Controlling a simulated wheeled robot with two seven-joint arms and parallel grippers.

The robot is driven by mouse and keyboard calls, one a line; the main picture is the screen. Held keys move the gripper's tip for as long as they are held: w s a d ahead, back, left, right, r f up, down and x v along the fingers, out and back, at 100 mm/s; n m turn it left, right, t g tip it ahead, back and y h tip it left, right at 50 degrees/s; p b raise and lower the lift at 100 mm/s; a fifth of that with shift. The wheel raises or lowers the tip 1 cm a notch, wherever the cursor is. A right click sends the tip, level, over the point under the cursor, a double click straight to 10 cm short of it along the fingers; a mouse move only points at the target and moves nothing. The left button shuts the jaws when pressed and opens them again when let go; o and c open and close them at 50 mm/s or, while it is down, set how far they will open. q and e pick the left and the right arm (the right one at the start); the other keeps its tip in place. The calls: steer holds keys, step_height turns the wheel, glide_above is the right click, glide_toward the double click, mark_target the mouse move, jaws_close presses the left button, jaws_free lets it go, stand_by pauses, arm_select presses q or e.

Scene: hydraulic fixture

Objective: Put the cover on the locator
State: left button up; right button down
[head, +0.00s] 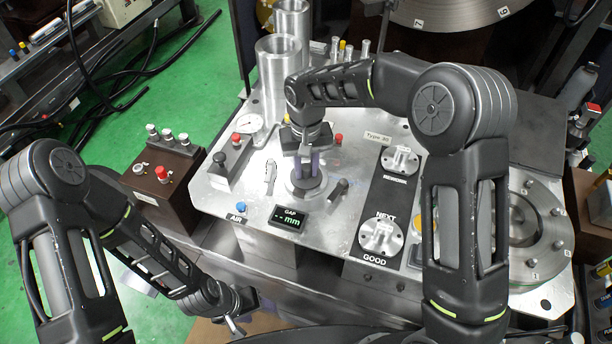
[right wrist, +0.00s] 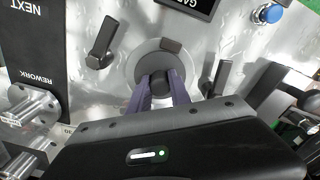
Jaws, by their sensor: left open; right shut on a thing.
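My right gripper (head: 308,174) points down over the round metal locator (head: 290,190) on the plate. Its purple fingers are shut on the dark cover (head: 307,185). In the right wrist view the right gripper (right wrist: 164,88) grips the cover's dark knob (right wrist: 160,84) over the middle of the locator's disc (right wrist: 146,66). The cover is over or on the locator; whether it is fully seated I cannot tell. The fingers hide part of both. My left gripper (head: 237,318) is open and empty, low in front of the station's front edge.
Dark clamp levers (head: 338,188) (right wrist: 104,42) stand near the locator. A GAP display (head: 290,219) lies in front of it. Metal flanged parts sit on the NEXT/GOOD (head: 381,237) and REWORK (head: 400,160) spots. Tall metal cylinders (head: 280,75) stand behind. A brown button box (head: 165,170) is left.

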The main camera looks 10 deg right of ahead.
mark_target(306, 167)
stand_by(0.3)
steer(key=c, duration=1.1)
jaws_free()
step_height(306, 167, up, 8)
steer(key=shift+f, duration=0.15)
